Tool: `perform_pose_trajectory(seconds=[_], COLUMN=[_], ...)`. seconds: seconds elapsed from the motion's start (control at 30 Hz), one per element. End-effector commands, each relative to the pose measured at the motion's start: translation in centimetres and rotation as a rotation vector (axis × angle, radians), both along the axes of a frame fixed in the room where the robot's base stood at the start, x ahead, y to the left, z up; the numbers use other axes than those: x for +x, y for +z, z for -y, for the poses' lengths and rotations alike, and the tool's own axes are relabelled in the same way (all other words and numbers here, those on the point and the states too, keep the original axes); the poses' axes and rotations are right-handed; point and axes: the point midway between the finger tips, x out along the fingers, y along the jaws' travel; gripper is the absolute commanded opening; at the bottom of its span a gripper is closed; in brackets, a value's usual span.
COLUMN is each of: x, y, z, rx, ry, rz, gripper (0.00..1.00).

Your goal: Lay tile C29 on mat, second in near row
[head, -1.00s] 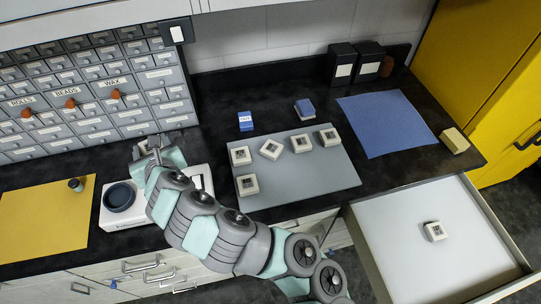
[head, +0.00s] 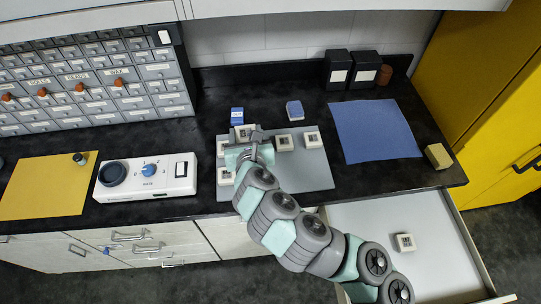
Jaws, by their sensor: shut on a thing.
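My gripper (head: 247,139) is above the back left part of the grey mat (head: 310,179). It is shut on a pale square tile (head: 243,131) with a dark marking, too small to read. On the mat, the far row shows a tile at the left (head: 222,150), partly covered by the gripper, and two at the right (head: 284,143) (head: 312,139). The spot between them is hidden by my gripper. One tile (head: 226,177) lies at the left of the near row. My arm covers the mat to its right.
A tile (head: 404,242) lies in the open drawer (head: 365,220). Two blue blocks (head: 237,115) (head: 294,110) stand behind the mat. A white device (head: 146,188) with a blue knob is left of it. A blue sheet (head: 376,132) lies right, a yellow sheet (head: 45,190) far left.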

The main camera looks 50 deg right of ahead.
Motion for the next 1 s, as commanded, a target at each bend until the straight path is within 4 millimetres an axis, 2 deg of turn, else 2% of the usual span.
perform_pose_trajectory(seconds=[0.07,0.17,0.27,0.6,0.7,0.8,1.0], x=[-1.2,-1.8,-1.9,-1.9,-1.9,-1.9,-1.8], y=[0.2,-0.6,-2.8,-12.2,-14.3,-15.7,-17.1], z=[1.2,1.7,1.6,1.6,1.6,1.8,1.7], rx=[0.001,0.003,0.006,0.004,0.006,0.004,0.001], ry=[-0.032,-0.047,-0.047,-0.046,-0.046,-0.049,-0.046], rz=[0.001,0.001,-0.002,-0.004,0.0,0.001,0.002], gripper=[0.07,0.07,0.07,0.07,0.07,0.07,0.07])
